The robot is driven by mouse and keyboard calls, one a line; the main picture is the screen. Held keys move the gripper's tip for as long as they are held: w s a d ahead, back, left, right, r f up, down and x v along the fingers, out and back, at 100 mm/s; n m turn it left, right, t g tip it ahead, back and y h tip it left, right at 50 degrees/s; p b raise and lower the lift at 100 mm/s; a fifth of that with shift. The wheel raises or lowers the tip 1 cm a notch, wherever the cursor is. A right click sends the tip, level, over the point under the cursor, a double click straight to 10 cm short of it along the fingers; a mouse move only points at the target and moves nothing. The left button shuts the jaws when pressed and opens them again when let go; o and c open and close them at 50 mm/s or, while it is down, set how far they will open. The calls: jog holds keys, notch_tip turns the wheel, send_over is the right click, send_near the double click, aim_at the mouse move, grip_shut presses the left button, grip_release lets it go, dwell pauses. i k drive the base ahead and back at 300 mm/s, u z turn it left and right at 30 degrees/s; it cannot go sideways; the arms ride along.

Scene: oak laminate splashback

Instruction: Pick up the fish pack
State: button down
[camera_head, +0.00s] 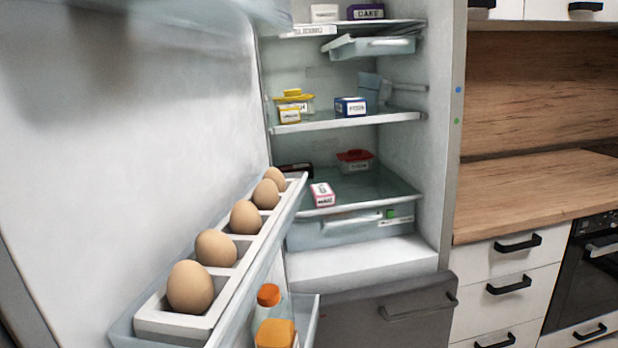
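The fridge stands open, and several small labelled packs are on its shelves. A blue pack with a white label (350,107) sits on the middle shelf (345,122), right of centre; its lettering may read fish, but it is too small to be sure. A pink and white pack (322,195) lies near the front edge of the lower glass shelf (365,190), its label also hard to read. My gripper does not show in this view, so its state is hidden.
Yellow-lidded containers (292,103) share the middle shelf. A red-lidded container (355,160) and a dark pack (295,170) are behind the pink one. The open door's egg rack (225,275) and bottles (268,296) fill the lower left. A wooden counter (540,200) is right.

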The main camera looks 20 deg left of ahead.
aim_at(348, 107)
jog(key=i, duration=2.1)
jog(key=z, duration=1.75)
